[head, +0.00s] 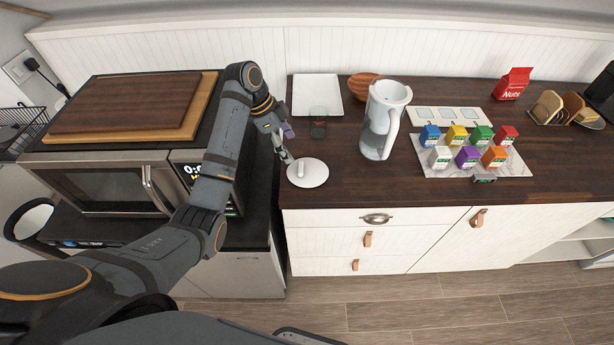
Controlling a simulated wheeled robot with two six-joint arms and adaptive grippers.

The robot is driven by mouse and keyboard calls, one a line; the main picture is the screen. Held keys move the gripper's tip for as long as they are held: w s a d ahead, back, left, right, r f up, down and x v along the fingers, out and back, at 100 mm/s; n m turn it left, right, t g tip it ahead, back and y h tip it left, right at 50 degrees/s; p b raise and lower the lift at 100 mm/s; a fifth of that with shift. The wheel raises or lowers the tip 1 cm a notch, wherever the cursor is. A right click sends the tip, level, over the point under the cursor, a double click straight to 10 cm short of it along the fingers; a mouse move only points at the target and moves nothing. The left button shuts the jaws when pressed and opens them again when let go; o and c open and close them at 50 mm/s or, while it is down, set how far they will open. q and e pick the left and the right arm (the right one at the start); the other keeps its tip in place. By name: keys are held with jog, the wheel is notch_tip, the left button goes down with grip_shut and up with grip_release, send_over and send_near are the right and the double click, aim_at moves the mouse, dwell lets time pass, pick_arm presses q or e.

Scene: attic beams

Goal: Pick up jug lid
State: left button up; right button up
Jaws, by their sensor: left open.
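The jug lid (314,175) is a round white disc with a small raised handle. It lies flat on the dark wooden counter near its front left corner. My left gripper (290,158) is open, just above the lid's left rear edge, close to the handle. Whether a finger touches the lid cannot be told. The white and clear jug (377,118) stands upright and without a lid on the counter, to the right of the lid, its handle toward the front right. My right gripper is not in view.
A dark glass (318,123) stands behind the lid, with a white square plate (330,85) further back. Several coloured boxes (468,157) sit on a tray at right. A microwave (105,188) with cutting boards (130,103) on top is at left.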

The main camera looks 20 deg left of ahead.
pick_arm(q)
jog(key=p, duration=0.1)
send_over(301, 167)
jog(key=a, duration=0.2)
jog(key=f, duration=0.4)
jog(key=shift+s+a+f, duration=0.2)
jog(key=shift+s+f, duration=0.15)
jog(key=shift+s+d, duration=0.1)
jog(key=p+x, duration=0.1)
jog(key=x, duration=0.3)
jog(key=shift+d+f+p, duration=0.1)
jog(key=shift+f+p, duration=0.15)
jog(key=shift+p, duration=0.05)
jog(key=shift+f, duration=0.2)
jog(key=shift+c, duration=1)
jog(key=c, duration=1)
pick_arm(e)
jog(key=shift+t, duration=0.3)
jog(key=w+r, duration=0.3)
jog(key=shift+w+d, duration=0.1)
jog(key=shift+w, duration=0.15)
pick_arm(q)
jog(key=shift+c, duration=0.2)
